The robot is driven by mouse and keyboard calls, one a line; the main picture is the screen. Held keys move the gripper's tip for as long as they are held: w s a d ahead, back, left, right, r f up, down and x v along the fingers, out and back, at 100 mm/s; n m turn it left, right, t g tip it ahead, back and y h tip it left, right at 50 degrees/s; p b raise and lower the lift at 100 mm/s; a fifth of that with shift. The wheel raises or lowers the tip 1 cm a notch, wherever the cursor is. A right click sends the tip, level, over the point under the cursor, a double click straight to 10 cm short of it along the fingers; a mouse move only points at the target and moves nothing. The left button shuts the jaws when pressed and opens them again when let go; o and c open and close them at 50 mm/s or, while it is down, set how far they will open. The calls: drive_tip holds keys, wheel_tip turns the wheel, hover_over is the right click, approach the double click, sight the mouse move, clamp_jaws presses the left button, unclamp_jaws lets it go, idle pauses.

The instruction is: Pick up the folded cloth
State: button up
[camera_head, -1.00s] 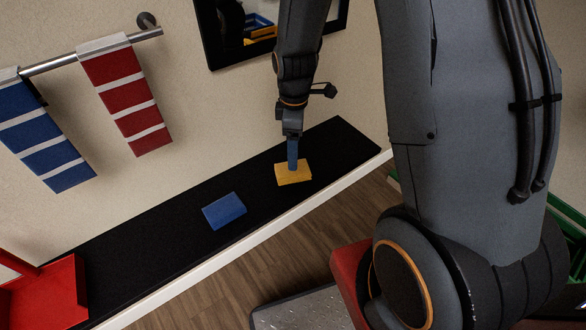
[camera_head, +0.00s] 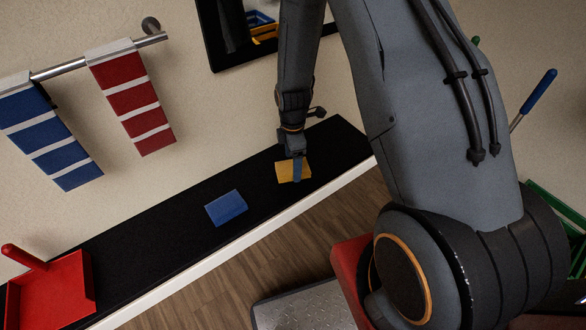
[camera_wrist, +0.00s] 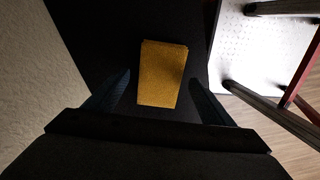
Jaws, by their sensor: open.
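A yellow folded cloth (camera_head: 284,173) lies on the black shelf (camera_head: 165,232), and it shows ahead of my gripper in the wrist view (camera_wrist: 162,75). A blue folded block, possibly another cloth (camera_head: 226,208), lies on the shelf to the left of it. My gripper (camera_wrist: 159,92) is open, with one blue finger on each side of the yellow cloth in the wrist view. In the head view a blue finger (camera_head: 298,170) overlaps the yellow cloth. I cannot tell how high the fingertips are above the shelf. The jaws look empty.
A red dustpan-like tray (camera_head: 50,295) stands at the shelf's left end. Blue-striped (camera_head: 50,135) and red-striped (camera_head: 132,95) towels hang on a wall rail. A dark-framed mirror (camera_head: 250,35) is above the shelf.

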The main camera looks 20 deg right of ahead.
drive_tip(key=shift+f, duration=0.75)
drive_tip(key=c, duration=1.3)
drive_tip(key=shift+o, duration=0.2)
drive_tip(key=shift+r, duration=0.15)
